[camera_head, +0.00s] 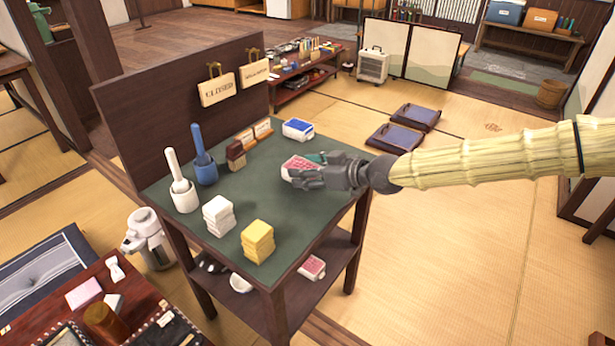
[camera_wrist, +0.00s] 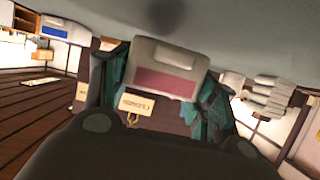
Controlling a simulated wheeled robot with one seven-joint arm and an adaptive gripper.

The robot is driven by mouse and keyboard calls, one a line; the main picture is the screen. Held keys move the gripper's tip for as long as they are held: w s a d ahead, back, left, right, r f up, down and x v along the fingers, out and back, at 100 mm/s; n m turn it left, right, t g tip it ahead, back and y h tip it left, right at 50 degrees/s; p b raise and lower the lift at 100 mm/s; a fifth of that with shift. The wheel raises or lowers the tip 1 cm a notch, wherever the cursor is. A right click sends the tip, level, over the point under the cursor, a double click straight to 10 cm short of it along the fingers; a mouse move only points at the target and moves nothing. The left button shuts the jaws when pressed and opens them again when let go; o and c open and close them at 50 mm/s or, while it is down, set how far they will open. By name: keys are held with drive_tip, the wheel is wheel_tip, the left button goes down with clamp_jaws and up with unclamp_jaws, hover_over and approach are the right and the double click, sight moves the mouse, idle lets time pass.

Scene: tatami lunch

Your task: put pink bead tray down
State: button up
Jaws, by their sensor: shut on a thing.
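The pink bead tray (camera_head: 298,164) is a small white box with a pink-red top, over the right part of the green-topped table (camera_head: 252,203). My gripper (camera_head: 312,172) reaches in from the right and is shut on it. In the wrist view the white tray with its pink panel (camera_wrist: 165,83) sits between my two fingers, which have teal pads. I cannot tell whether the tray touches the tabletop. My fingers hide part of it.
A white tray with a blue top (camera_head: 298,129) stands behind the held tray. White cloths (camera_head: 218,215), yellow cloths (camera_head: 258,241), two handled cups and small signs stand to the left. A similar red-topped box (camera_head: 312,267) lies on the lower shelf. The tabletop's front right is clear.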

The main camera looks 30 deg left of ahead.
drive_tip(key=shift+f, duration=1)
drive_tip(key=shift+f, duration=0.15)
drive_tip(key=o, duration=1.1)
drive_tip(key=shift+p+v, duration=0.35)
drive_tip(key=shift+v, duration=5.7)
